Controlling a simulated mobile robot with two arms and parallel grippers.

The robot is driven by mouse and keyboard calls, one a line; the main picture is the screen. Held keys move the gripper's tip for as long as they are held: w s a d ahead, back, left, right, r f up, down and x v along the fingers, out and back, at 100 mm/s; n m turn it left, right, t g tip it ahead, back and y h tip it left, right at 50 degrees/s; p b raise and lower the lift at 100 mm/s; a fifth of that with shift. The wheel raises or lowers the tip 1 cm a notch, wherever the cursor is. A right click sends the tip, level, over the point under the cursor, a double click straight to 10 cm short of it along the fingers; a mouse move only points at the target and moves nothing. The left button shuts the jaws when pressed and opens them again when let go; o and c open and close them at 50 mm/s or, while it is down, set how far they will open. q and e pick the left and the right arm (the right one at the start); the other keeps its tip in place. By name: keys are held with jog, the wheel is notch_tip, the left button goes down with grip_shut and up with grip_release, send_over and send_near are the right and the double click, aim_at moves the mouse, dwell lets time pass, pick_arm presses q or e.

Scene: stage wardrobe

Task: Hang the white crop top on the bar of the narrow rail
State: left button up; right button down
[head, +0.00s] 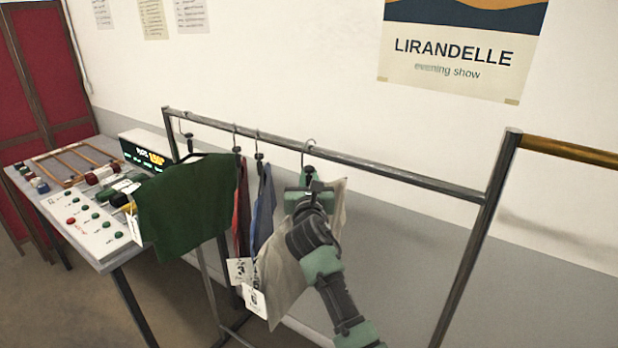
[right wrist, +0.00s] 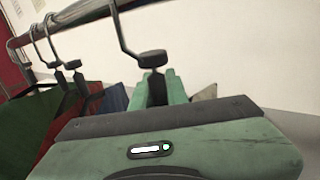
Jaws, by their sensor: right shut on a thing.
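The off-white crop top (head: 280,274) hangs below its hanger at the grey metal bar (head: 400,179), right of the other clothes. My right gripper (head: 310,184) is shut on the hanger just under the hook and hides part of the top. The hanger's hook (head: 309,148) reaches up to the bar and looks to be over it; I cannot tell whether it bears weight there. In the right wrist view, the hook (right wrist: 121,30) rises to the bar (right wrist: 72,14) above my gripper (right wrist: 156,92). My left gripper is not in view.
A green garment (head: 188,205), a red one (head: 242,205) and a blue one (head: 264,210) hang to the left. The bar is clear towards the right post (head: 478,228). A brass-coloured bar (head: 572,149) starts beyond it. A cluttered table (head: 100,262) stands at left.

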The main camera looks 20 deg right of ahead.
jog(key=c, duration=1.3)
grip_release()
jog(key=shift+s+f, duration=0.1)
jog(key=b+v, duration=0.1)
jog(key=v, duration=0.6)
jog(key=shift+s+a, duration=0.15)
jog(key=shift+s, duration=0.2)
